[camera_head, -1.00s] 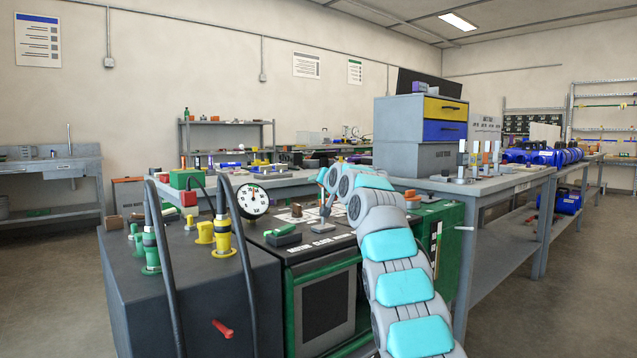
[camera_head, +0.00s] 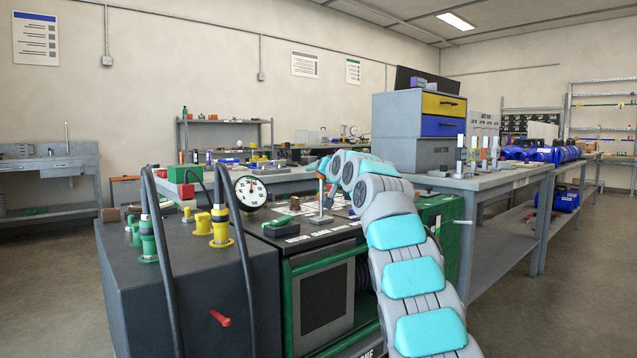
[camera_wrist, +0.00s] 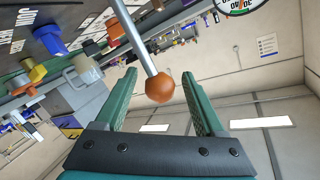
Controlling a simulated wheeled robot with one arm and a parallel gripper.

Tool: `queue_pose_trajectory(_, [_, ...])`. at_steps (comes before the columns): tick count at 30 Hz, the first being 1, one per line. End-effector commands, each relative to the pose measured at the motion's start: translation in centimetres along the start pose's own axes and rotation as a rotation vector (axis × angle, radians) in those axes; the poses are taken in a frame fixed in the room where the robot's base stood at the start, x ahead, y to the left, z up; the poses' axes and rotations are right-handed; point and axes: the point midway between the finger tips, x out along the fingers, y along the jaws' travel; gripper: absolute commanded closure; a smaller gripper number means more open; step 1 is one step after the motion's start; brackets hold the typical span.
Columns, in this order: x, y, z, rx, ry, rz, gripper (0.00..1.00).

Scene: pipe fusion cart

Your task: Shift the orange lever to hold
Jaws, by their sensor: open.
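The orange lever shows in the wrist view as a grey rod with a round orange knob (camera_wrist: 160,87). My gripper (camera_wrist: 160,76) is open, with one green finger on each side of the knob and a visible gap on both sides. In the head view the lever (camera_head: 321,200) stands up from the dark top of the cart (camera_head: 290,238). My arm reaches to it from the right, and the gripper is mostly hidden by my own links there. I cannot read which label the lever is at.
A round dial gauge (camera_head: 250,192) stands left of the lever. A green-handled control (camera_head: 281,222) lies in front of it on the panel. Yellow and green hose fittings (camera_head: 220,228) and black hoses rise at the cart's left. A grey bench (camera_head: 490,185) stands at the right.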

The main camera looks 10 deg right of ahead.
Motion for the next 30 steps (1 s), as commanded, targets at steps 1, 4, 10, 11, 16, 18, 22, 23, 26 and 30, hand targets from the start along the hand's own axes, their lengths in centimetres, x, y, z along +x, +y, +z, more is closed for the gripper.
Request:
queue_pose_trajectory(1, [-0.6,0.2,0.2,-0.002,0.002,0.001,0.29])
queue_pose_trajectory(4, [-1.7,0.2,0.2,-0.002,0.003,0.001,0.29])
queue_pose_trajectory(10, [-3.5,0.1,0.1,-0.001,0.002,0.000,0.29])
queue_pose_trajectory(11, [-3.8,0.1,0.1,-0.001,0.002,0.000,0.29])
queue_pose_trajectory(16, [-4.6,0.1,0.1,-0.001,0.001,0.000,0.29])
queue_pose_trajectory(18, [-4.8,0.1,0.1,0.000,0.000,0.001,0.29])
queue_pose_trajectory(22, [-4.9,0.1,0.0,0.000,0.000,0.001,0.29])
queue_pose_trajectory(23, [-4.9,0.1,0.0,0.000,0.000,0.001,0.29])
queue_pose_trajectory(26, [-4.9,0.1,0.0,0.000,0.000,0.000,0.29])
queue_pose_trajectory(30, [-4.9,0.1,0.1,-0.001,-0.004,0.004,0.29])
